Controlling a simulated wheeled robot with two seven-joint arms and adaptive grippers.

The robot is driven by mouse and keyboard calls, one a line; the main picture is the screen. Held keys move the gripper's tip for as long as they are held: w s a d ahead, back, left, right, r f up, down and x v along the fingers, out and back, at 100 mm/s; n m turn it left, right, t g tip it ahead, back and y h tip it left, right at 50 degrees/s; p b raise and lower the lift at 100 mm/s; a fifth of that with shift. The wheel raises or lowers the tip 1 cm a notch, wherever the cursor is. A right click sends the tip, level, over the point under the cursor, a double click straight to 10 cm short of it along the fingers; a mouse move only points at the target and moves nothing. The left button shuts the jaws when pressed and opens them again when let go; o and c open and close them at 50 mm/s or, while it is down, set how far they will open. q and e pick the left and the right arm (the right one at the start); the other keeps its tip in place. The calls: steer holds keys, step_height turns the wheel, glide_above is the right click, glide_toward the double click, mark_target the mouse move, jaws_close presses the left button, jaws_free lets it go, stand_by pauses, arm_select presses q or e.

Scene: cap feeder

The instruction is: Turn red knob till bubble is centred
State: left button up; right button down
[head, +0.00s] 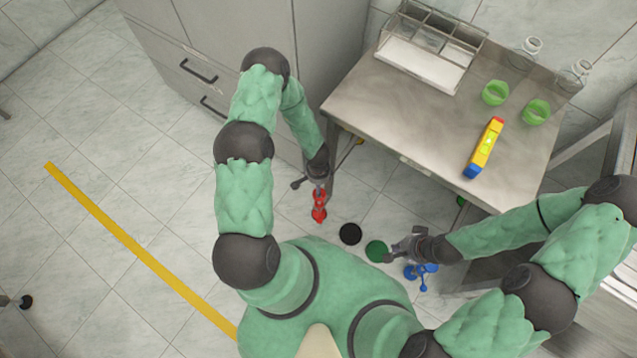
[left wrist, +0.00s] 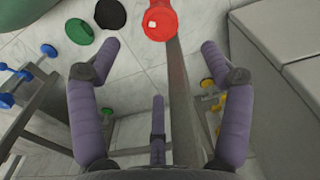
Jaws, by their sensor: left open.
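The red knob (head: 319,205) stands by the near left leg of the table, and its round red top (left wrist: 160,22) shows at the top of the left wrist view. My left gripper (head: 316,186) is beside it; in the left wrist view its fingers (left wrist: 161,50) are wide apart with nothing between them, and the knob lies beyond the tips. The yellow level (head: 484,148) with red and blue ends lies on the table; its green vial is too small to read the bubble. My right gripper (head: 398,248) is by the blue knob (head: 421,272); its jaw opening is unclear.
The steel table (head: 400,130) holds a divided rack (head: 430,45), green caps (head: 495,93) and clear bottles at the back. A black disc (head: 350,234) and a green disc (head: 376,250) lie between my grippers. Grey cabinets (head: 240,40) stand left of the table.

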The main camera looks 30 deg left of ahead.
stand_by(0.3)
arm_select(q)
steer(key=f+n, duration=0.4)
steer(key=n, duration=0.1)
steer(key=f+n, duration=0.4)
steer(key=n, duration=0.1)
steer(key=f+n, duration=0.4)
steer(key=n, duration=0.1)
steer(key=shift+w+f, duration=0.15)
steer(key=shift+w, duration=0.1)
stand_by(0.4)
steer(key=c, duration=1.2)
